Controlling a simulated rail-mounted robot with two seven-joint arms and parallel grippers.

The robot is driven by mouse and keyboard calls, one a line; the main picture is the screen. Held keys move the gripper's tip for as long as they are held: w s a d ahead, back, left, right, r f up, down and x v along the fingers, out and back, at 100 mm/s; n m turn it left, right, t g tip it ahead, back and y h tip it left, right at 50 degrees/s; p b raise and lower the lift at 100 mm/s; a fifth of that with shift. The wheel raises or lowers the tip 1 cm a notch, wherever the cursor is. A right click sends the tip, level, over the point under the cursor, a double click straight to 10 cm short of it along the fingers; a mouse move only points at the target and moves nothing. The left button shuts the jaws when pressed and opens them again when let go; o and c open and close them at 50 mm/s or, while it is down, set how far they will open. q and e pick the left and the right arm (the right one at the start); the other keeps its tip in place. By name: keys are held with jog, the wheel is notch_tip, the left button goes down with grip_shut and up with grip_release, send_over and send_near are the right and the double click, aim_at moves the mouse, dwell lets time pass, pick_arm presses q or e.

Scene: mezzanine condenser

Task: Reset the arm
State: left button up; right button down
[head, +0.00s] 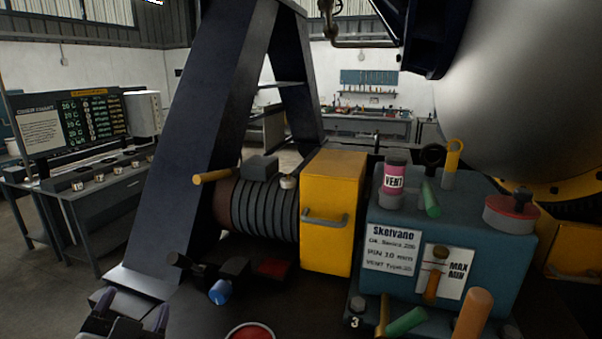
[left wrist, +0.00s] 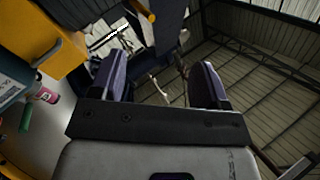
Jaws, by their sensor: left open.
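My left gripper (head: 132,312) shows at the bottom left of the head view, with only its fingertips and the front of its body in frame. In the left wrist view its two purple-grey fingers (left wrist: 160,78) stand wide apart with nothing between them. It is open and empty. Past the fingers the wrist view looks toward the roof beams and a window. In the head view the gripper is left of the dark bench top and touches nothing that I can see. My right gripper is not in view.
A dark slanted frame (head: 205,130) rises just beyond the gripper. A ribbed motor (head: 262,208), a yellow box (head: 333,208) and a teal machine (head: 450,235) stand to the right. A blue-capped part (head: 220,292) and a red button (head: 250,332) are nearer. A control desk (head: 100,205) stands at the left.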

pick_arm(q)
jog(key=s+d+f+g+h+p, duration=0.25)
jog(key=f+g+h+p, duration=0.2)
jog(key=f+p, duration=0.3)
jog(key=s+f+g+p, duration=0.5)
jog(key=s+f+p, duration=0.1)
jog(key=s, duration=0.6)
jog(key=s+f+n+g+p, duration=0.1)
jog(key=s+f+g+p, duration=0.4)
jog(key=s, duration=0.8)
jog(key=shift+d+f+n+p, duration=0.35)
jog(key=shift+f+p, duration=0.6)
jog(key=shift+p, duration=0.25)
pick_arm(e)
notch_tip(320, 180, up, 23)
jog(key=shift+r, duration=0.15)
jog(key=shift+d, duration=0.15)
